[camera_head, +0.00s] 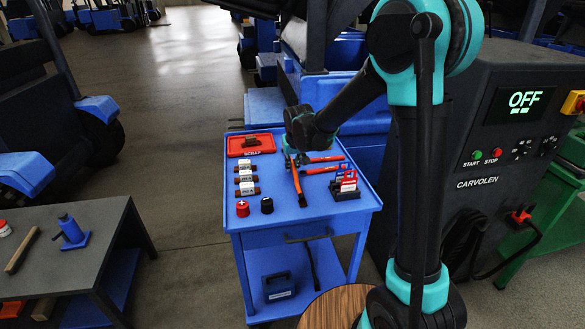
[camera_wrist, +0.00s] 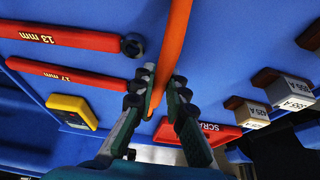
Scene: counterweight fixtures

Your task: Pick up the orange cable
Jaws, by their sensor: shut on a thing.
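The orange cable (camera_head: 298,187) lies over the blue top of the cart (camera_head: 332,210) in the head view. In the wrist view the cable (camera_wrist: 176,40) runs from the top edge down between the fingers of my gripper (camera_wrist: 162,92). My gripper (camera_head: 292,157) is shut on the cable, low over the cart top. The fingers hide part of the cable.
Red wrenches marked 13 mm (camera_wrist: 60,36) and 17 mm (camera_wrist: 65,76) lie close by. The red SCRAP tray (camera_head: 232,148), several labelled fuses (camera_head: 246,178), a red cap (camera_head: 242,208) and a black cap (camera_head: 267,205) share the cart top.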

